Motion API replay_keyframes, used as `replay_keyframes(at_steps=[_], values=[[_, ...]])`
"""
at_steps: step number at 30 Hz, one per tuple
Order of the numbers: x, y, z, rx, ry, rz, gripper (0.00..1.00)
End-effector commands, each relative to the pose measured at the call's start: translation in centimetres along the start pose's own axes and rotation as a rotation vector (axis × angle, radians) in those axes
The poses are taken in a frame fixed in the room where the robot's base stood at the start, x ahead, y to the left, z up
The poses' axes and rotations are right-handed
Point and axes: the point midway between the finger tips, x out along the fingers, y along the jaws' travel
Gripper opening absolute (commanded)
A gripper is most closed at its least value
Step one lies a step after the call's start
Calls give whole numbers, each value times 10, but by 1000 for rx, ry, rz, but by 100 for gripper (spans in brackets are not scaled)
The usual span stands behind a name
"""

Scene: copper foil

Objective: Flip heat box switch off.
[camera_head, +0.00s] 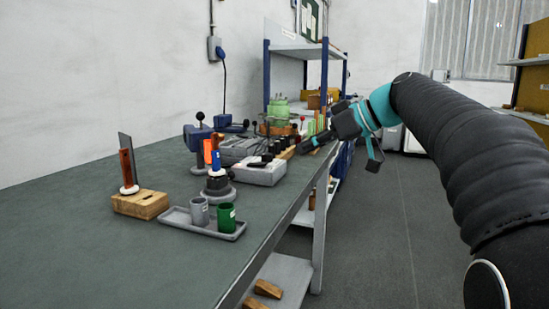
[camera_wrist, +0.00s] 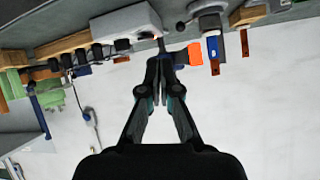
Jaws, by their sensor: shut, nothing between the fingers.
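A light grey box (camera_head: 262,174), which looks like the heat box, sits on the bench near its right edge. A black part lies on its top; I cannot tell whether it is the switch or how it is set. The box also shows in the upside-down wrist view (camera_wrist: 125,22), with a dark round part at its lower edge. My gripper (camera_head: 304,147) is above the bench's right edge, to the right of and higher than the box in the head view. In the wrist view my gripper (camera_wrist: 160,54) has its fingertips together, just below the box's right end in the picture, with no clear contact.
Green containers (camera_head: 280,112) and a shelf stand behind.

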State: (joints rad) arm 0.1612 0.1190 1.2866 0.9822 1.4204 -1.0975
Motion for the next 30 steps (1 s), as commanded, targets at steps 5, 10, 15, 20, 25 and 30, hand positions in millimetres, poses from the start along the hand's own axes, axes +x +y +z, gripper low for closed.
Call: replay_keyframes(at_steps=[5,10,15,20,25,30], values=[[-2,24,-32,-156,105,-73,0],[-5,30,-43,-222,148,-98,0],[-5,30,-44,-228,152,-101,0],[-5,30,-44,-227,151,-100,0],[5,28,-45,-227,151,-101,0],[30,25,-48,-225,150,-104,0]])
